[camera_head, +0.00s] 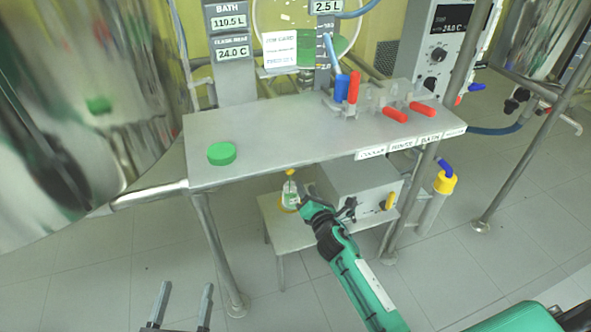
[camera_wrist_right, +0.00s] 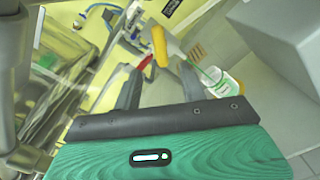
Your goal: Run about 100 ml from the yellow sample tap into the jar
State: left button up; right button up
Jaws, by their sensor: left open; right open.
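The jar (camera_head: 290,194) stands upright on a low stand below the shelf; it also shows in the right wrist view (camera_wrist_right: 225,86), with green markings. The yellow sample tap (camera_head: 290,172) is just above the jar. Its yellow handle (camera_wrist_right: 160,46) lies ahead of and between the fingertips of my right gripper (camera_wrist_right: 158,72), which is open; contact cannot be told. A thin green line runs from near the tap toward the jar mouth; whether it is liquid is unclear. In the head view my right gripper (camera_head: 307,203) is beside the jar. My left gripper (camera_head: 180,300) is open and empty at the bottom.
A green cap (camera_head: 221,154) lies on the grey shelf (camera_head: 270,140). Red and blue valve handles (camera_head: 396,115) stand at its back right. A grey box (camera_head: 358,185) sits right of the jar on the low stand (camera_head: 285,236). Metal legs flank the stand.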

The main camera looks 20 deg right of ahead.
pick_arm(q)
notch_tip(320, 180, up, 8)
jog(key=a+t+b, duration=0.1)
jog(key=a+t, duration=0.1)
jog(key=t, duration=0.3)
jog(key=shift+a+r+h+b, duration=0.25)
jog(key=shift+a+h+b, duration=0.05)
jog(key=shift+b, duration=0.1)
pick_arm(e)
jog(key=w, duration=1)
jog(key=shift+a, duration=0.15)
jog(key=c, duration=0.9)
